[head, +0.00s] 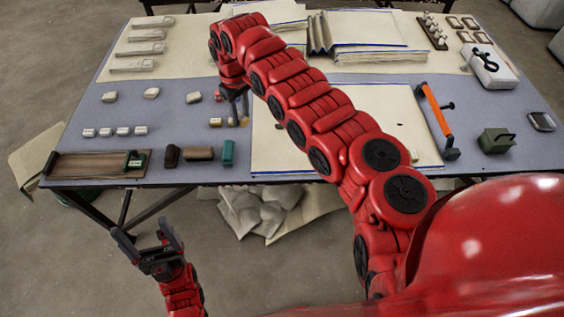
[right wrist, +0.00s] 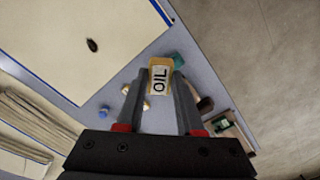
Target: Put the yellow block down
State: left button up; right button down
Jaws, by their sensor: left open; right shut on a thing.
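The yellow block (right wrist: 158,77), labelled "OIL", is between the fingertips of my right gripper (right wrist: 157,90) in the right wrist view. That gripper is shut on it. In the head view my right gripper (head: 238,113) points down over the left-middle part of the table, and the block is small and partly hidden by the fingers there. I cannot tell whether the block touches the table. My left gripper (head: 150,245) is open and empty, in front of the table's near edge and over the floor.
The grey-blue table (head: 80,110) holds several pale blocks to the left. A small tan block (head: 215,121) lies just left of my right gripper. A wooden board (head: 90,165), dark and brown blocks and a teal block (head: 228,152) line the near edge. A cream sheet (head: 290,150) lies to the right.

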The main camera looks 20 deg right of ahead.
jog(key=s+d+f+b, duration=0.1)
jog(key=s+d+f, duration=0.2)
jog(key=s+f, duration=0.55)
jog(key=s+d+f, duration=0.3)
jog(key=s+f, duration=0.5)
jog(key=s, duration=0.1)
jog(key=w+d+b, duration=0.1)
jog(key=w, duration=0.1)
jog(key=w+d+b, duration=0.1)
jog(key=w, duration=0.2)
jog(key=w+f+b, duration=0.1)
jog(key=w, duration=0.1)
jog(key=shift+w+d, duration=0.15)
jog(key=shift+d, duration=0.25)
send_over(282, 162)
jog(key=s, duration=0.1)
jog(key=shift+s+a, duration=0.2)
jog(key=shift+a, duration=0.15)
jog(key=shift+w+d+f, duration=0.1)
jog(key=shift+w+d, duration=0.2)
jog(key=shift+w, duration=0.4)
jog(key=shift+w+d+p, duration=0.1)
jog(key=shift+p, duration=0.2)
notch_tip(282, 162, down, 2)
jog(key=shift+f, duration=0.75)
jog(key=shift+f, duration=0.15)
